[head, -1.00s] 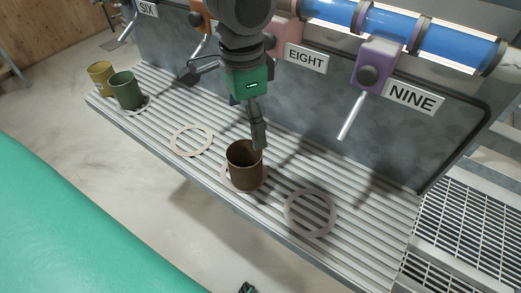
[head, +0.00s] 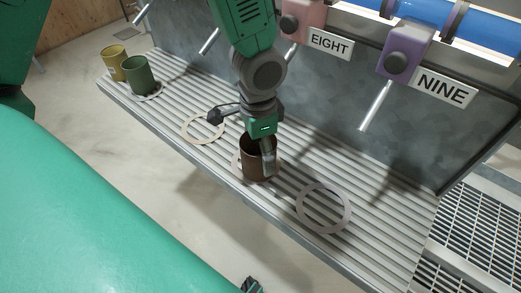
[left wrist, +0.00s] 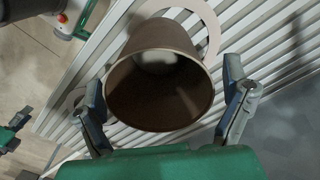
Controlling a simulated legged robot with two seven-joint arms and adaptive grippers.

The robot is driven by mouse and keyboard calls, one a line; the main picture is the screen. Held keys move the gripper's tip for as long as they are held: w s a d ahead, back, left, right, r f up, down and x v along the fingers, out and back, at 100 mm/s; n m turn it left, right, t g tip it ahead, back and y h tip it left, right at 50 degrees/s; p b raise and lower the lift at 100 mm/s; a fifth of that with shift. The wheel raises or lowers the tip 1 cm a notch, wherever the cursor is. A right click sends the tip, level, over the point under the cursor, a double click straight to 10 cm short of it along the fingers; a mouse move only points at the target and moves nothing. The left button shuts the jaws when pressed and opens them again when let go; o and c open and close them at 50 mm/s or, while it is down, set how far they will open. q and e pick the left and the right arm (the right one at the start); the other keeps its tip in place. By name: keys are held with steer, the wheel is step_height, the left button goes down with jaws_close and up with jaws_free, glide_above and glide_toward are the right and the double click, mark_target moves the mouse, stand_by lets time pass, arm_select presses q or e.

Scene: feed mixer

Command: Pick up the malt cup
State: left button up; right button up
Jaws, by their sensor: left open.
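A brown cup (head: 252,167), the likely malt cup, stands upright on a pale ring on the ribbed shelf. No label shows on it. My left gripper (head: 266,158) is at the cup, pointing down. In the left wrist view the cup (left wrist: 160,38) lies between the two open fingers (left wrist: 162,88), one on each side, with no clear contact. The cup's dark inside faces that camera. A dark piece at the bottom edge of the head view looks like my right gripper (head: 251,286); its jaws are not clear.
A yellow cup (head: 113,62) and a green cup (head: 138,76) stand at the shelf's far left. Empty rings lie left (head: 187,133) and right (head: 323,231) of the brown cup. The metal back panel (head: 340,125) rises behind, with spouts marked EIGHT and NINE.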

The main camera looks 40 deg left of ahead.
arm_select(q)
steer(key=shift+a+f, duration=0.2)
steer(key=shift+f, duration=0.1)
steer(key=shift+a, duration=0.15)
steer(key=shift+d+r, duration=0.1)
steer(key=shift+d, duration=0.2)
steer(key=c, duration=1.1)
steer(key=shift+d, duration=0.3)
steer(key=shift+c, duration=1)
steer(key=shift+a+r, duration=0.2)
steer(key=shift+a, duration=0.15)
steer(key=shift+r, duration=0.35)
step_height(320, 180, up, 27)
steer(key=p, duration=0.5)
arm_select(e)
step_height(320, 180, up, 5)
steer(key=shift+a+r, duration=0.1)
steer(key=shift+a, duration=0.05)
